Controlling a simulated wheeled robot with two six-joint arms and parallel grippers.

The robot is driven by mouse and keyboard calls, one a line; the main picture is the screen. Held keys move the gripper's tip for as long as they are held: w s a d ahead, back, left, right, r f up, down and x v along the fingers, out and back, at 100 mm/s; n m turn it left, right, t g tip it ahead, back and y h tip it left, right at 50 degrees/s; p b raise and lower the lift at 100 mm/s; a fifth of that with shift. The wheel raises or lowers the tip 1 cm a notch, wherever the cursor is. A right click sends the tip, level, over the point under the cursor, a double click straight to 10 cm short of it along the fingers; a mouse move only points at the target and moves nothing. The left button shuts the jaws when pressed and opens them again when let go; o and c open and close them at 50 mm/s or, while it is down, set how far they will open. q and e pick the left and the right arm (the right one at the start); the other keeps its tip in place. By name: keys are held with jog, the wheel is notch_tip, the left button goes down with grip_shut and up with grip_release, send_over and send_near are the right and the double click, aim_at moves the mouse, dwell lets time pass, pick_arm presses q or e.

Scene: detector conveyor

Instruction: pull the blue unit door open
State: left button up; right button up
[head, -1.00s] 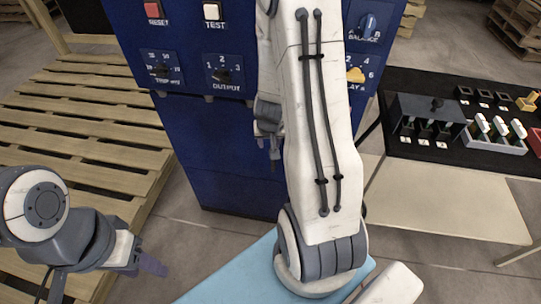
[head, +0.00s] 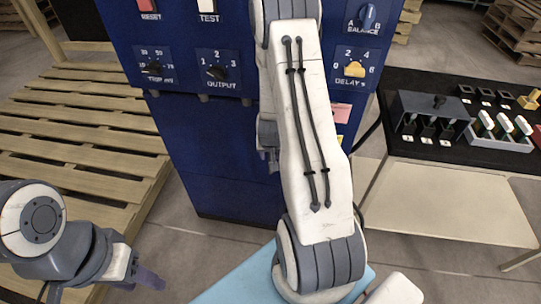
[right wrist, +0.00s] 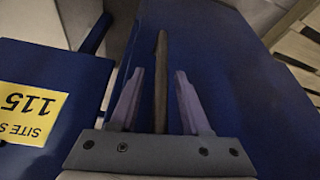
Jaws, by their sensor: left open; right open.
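The blue unit (head: 185,130) stands in front of me, with knobs and buttons on its upper panel and a plain blue front below. My right arm covers part of that front in the head view. In the right wrist view, my right gripper (right wrist: 158,95) is open against a blue surface (right wrist: 235,75). A dark upright bar (right wrist: 161,60), seemingly a handle, stands between its fingers; I cannot tell whether they touch it. In the head view the right fingers are mostly hidden behind my arm. My left gripper (head: 150,280) is open and empty at lower left, away from the unit.
A wooden pallet (head: 85,115) lies on the left. A black-topped table (head: 390,85) with a grey box and several small parts stands on the right. A blue panel with a yellow label (right wrist: 30,112) shows in the right wrist view. Floor is clear before the unit.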

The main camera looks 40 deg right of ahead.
grip_shut()
dwell(1.4)
